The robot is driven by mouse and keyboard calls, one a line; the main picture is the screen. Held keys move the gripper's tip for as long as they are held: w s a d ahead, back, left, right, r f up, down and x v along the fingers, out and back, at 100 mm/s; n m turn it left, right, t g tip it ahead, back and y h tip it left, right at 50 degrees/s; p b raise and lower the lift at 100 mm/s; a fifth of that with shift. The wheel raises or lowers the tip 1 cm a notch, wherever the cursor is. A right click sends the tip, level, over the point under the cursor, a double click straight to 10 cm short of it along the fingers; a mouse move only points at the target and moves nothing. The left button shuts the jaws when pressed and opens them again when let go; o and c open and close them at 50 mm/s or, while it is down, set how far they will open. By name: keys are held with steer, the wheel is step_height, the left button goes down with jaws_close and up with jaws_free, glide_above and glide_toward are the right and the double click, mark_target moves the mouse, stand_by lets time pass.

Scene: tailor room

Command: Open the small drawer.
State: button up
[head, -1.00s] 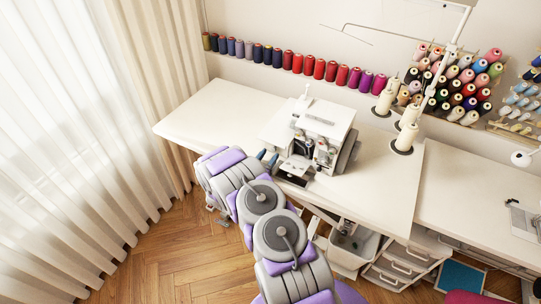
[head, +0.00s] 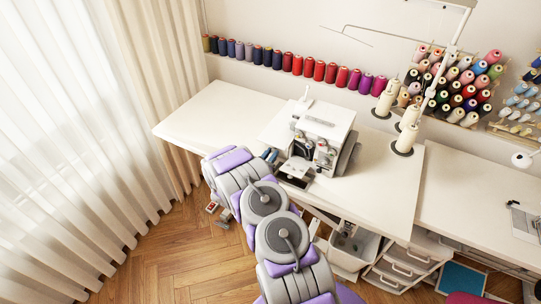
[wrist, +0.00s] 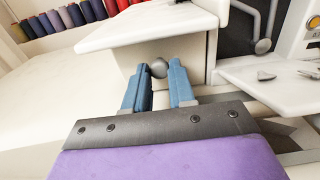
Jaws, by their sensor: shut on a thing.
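The white sewing machine (head: 322,122) stands on the white table. In the wrist view, a small pale drawer front (wrist: 197,58) with a round grey knob (wrist: 159,68) sits under a white overhanging top. My gripper (wrist: 161,72) has its two blue fingers on either side of the knob and is shut on it. How far the drawer stands out is hard to tell. In the head view, my gripper (head: 269,154) is at the machine's left front side, and the knob and drawer front are not clearly visible there.
The white table (head: 200,105) is clear left of the machine. Several thread spools (head: 297,64) line the wall shelf. Thread cones (head: 405,138) stand to the machine's right. A white drawer unit (head: 400,265) is under the table at right. A curtain (head: 155,90) hangs at left.

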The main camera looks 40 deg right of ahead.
jaws_close()
steer(key=shift+a, duration=0.3)
steer(key=p+v, duration=0.3)
steer(key=v, duration=1.1)
steer(key=shift+d, duration=0.1)
steer(key=o, duration=0.8)
jaws_free()
steer(key=shift+o, duration=0.2)
